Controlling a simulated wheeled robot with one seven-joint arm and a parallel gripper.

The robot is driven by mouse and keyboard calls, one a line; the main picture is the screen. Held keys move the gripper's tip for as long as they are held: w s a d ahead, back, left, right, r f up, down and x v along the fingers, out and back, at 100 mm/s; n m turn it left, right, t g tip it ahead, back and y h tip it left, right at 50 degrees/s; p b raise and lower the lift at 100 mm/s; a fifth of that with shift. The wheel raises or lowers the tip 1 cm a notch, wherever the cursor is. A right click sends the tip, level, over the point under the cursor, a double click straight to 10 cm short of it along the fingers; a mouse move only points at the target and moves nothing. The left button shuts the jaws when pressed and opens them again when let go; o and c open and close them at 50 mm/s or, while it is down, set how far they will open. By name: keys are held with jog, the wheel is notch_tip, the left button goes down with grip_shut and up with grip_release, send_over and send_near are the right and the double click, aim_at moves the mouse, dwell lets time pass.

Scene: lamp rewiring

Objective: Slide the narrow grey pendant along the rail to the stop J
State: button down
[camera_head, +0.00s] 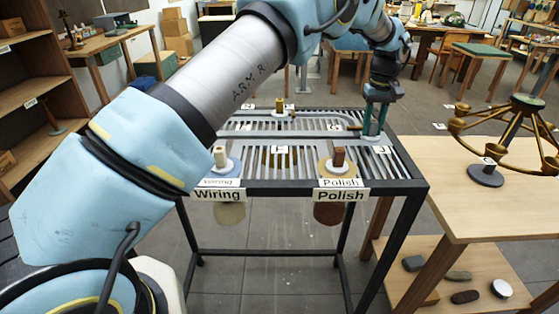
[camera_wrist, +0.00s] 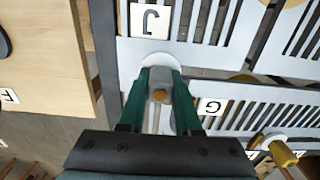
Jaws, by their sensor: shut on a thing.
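My gripper (camera_wrist: 160,92) points down at the right side of the slotted rail table (camera_head: 420,184); it also shows in the head view (camera_head: 375,128). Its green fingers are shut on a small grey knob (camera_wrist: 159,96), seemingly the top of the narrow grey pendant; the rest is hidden. The stop label J (camera_wrist: 151,21) lies just beyond the fingertips in the wrist view, and in the head view label J (camera_head: 381,150) is just in front of the gripper. A pale round disc edge (camera_wrist: 155,60) shows between fingers and label. I cannot tell whether the pendant touches the stop.
A cream-knobbed pendant (camera_head: 220,157) stands at Wiring and a brown-knobbed one (camera_head: 339,157) at Polish, their shades hanging below. A yellow-knobbed pendant (camera_head: 279,106) is at the back. Label G (camera_wrist: 211,106) is right of the gripper. A wooden table (camera_head: 480,200) with a brass chandelier adjoins right.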

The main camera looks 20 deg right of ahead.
jog(key=shift+s+d, duration=0.4)
jog(key=shift+d, duration=0.4)
jog(key=c, duration=0.5)
grip_release()
